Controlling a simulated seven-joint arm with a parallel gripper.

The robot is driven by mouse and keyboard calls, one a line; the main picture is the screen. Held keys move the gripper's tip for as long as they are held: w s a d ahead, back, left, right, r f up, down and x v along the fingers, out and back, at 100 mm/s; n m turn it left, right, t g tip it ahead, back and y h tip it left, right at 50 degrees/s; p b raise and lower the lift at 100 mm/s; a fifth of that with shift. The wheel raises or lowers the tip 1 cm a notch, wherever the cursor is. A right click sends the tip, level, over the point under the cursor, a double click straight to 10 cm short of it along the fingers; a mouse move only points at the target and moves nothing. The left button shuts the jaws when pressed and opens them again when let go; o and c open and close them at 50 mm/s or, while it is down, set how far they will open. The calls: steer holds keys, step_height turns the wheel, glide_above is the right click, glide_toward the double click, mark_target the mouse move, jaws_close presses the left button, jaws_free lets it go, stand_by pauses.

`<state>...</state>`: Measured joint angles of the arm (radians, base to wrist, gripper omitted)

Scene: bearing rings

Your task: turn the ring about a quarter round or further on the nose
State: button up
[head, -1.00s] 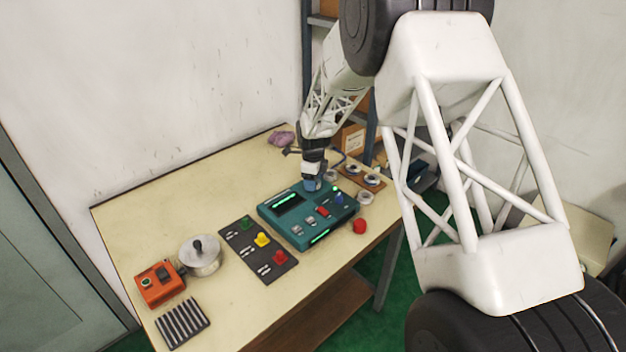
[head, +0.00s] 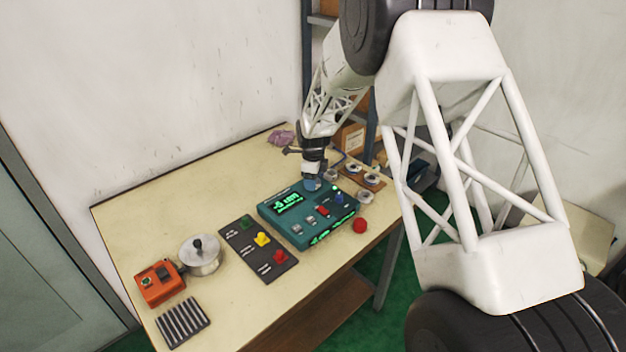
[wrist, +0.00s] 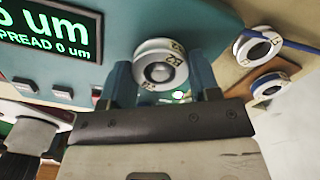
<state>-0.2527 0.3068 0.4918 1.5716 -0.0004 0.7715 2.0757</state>
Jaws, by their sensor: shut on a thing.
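The white ring (wrist: 160,65) with dark number marks sits around the round metal nose (wrist: 158,72) on the teal gauge (head: 290,230). My gripper (wrist: 162,80) has a blue finger on either side of the ring and is shut on it. In the head view my gripper (head: 312,184) is at the far edge of the gauge and hides the ring. The gauge's display (wrist: 48,30) is lit with green text, including "SPREAD 0 um"; its left part is cut off.
More rings lie on a brown board (head: 349,184) right of the gauge; two show in the wrist view (wrist: 258,47).

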stand_by(0.7)
steer(key=shift+f+n, duration=0.1)
steer(key=shift+n, duration=1.2)
steer(key=shift+f+n, duration=0.1)
steer(key=shift+n, duration=1.2)
steer(key=shift+f+n, duration=0.1)
steer(key=shift+n, duration=1.2)
steer(key=shift+s, duration=0.1)
steer(key=shift+n, duration=1.3)
